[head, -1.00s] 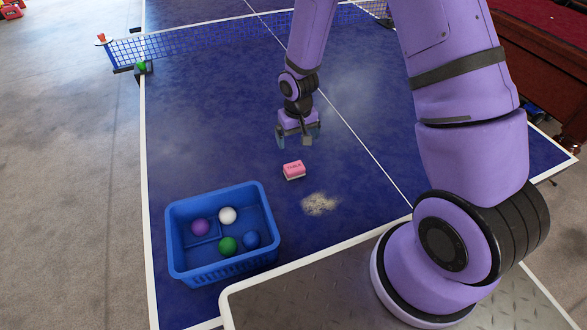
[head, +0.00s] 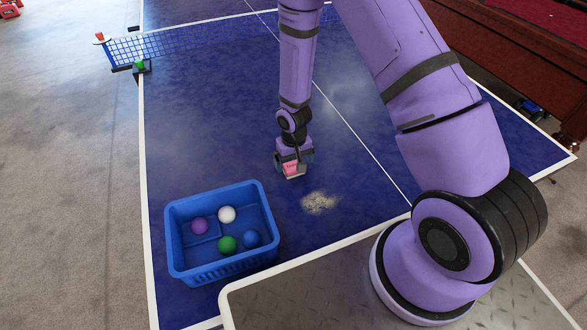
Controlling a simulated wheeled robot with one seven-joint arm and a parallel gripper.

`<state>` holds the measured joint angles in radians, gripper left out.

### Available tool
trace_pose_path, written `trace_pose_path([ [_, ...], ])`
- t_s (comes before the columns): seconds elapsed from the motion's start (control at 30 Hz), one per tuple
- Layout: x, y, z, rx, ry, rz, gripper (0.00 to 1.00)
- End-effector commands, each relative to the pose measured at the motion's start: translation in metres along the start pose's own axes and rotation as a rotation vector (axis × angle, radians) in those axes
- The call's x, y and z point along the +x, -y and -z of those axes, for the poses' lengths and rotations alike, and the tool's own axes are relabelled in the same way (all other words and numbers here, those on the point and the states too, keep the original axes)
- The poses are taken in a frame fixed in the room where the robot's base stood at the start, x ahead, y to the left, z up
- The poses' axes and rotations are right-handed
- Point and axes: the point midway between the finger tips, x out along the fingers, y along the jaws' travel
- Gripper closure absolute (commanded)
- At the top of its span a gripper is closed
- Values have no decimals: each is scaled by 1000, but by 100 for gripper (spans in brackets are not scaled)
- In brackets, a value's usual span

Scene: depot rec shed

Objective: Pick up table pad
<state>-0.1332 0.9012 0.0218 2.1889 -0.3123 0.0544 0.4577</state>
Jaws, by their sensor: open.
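The table pad (head: 292,169) is a small pink block with a pale lower layer. It lies on the blue ping-pong table, right of the blue basket and just behind a pale dusty patch. My gripper (head: 294,165) is down at the pad, pointing at the table, with its fingers open on either side of it. The gripper hides the pad's upper part. I cannot tell whether the fingers touch it.
A blue basket (head: 222,277) holds purple, white, green and blue balls. A dusty patch (head: 319,203) lies on the table (head: 190,130). The net (head: 180,45) crosses the far side. A grey metal plate (head: 290,300) is at the front.

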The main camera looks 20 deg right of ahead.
Motion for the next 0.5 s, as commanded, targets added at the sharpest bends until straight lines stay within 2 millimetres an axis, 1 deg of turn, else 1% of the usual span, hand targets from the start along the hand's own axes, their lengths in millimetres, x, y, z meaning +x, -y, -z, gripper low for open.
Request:
trace_pose_path([
  [0.03,8,2,-1,-2,3,-1,2],
  [0.2,24,1,0,1,0,-1,2],
  [0.3,27,1,0,1,0,-1,2],
  [0.5,27,1,0,1,0,-1,2],
])
